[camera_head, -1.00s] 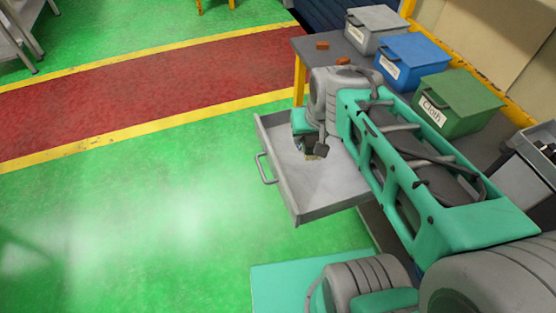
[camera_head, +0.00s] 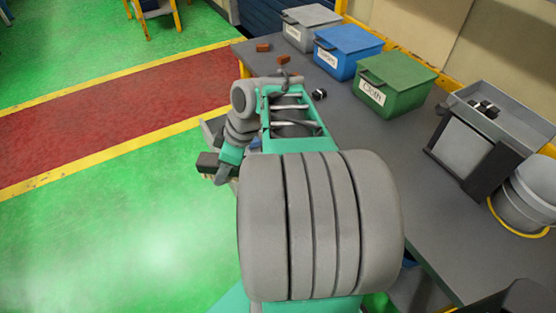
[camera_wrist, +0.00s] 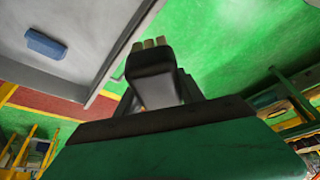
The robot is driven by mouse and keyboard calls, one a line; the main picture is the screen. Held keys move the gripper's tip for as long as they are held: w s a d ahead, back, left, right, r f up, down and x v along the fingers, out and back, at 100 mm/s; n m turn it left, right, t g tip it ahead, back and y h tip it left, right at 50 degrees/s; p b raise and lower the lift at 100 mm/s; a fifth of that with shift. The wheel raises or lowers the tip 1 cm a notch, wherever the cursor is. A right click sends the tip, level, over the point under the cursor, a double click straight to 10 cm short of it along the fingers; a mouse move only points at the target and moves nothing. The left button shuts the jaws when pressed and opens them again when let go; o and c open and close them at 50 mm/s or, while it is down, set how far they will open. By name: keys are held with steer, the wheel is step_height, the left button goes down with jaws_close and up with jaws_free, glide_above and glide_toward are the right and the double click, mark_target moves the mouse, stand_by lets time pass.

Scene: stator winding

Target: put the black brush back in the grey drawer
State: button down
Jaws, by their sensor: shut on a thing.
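My gripper (camera_wrist: 155,95) is shut on the black brush (camera_wrist: 151,63), whose short tan bristle tips show at its far end in the wrist view. In the head view the dark brush (camera_head: 207,161) is at the left end of my arm, with the fingertips too small to make out. The grey drawer (camera_wrist: 98,62) is open at the upper left of the wrist view, and the brush appears just beyond its rim, over the green floor side. In the head view my arm hides most of the drawer (camera_head: 213,128).
A blue block (camera_wrist: 46,44) lies in the drawer. Grey (camera_head: 306,30), blue (camera_head: 348,58) and green (camera_head: 397,87) lidded boxes line the back of the dark bench (camera_head: 350,150). A grey tray with black parts (camera_head: 500,105) stands at right.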

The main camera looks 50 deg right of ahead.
steer(key=s+d+f+n+g+y+b, duration=0.2)
steer(key=s+d+f+n+b, duration=0.4)
steer(key=s+d, duration=0.35)
steer(key=shift+n, duration=0.7)
steer(key=w+d+f+p, duration=0.1)
steer(key=w+d+f, duration=0.1)
steer(key=w+f, duration=0.1)
steer(key=w+d+f+p, duration=0.1)
steer(key=w+d+f, duration=0.1)
steer(key=w+f, duration=0.2)
steer(key=w+d+f, duration=0.2)
steer(key=w+f, duration=0.1)
steer(key=w, duration=0.1)
steer(key=shift+d+f+p, duration=0.15)
steer(key=shift+d+p, duration=0.25)
step_height(320, 180, down, 3)
steer(key=shift+r, duration=0.15)
steer(key=shift+f, duration=0.25)
steer(key=c, duration=0.7)
jaws_free()
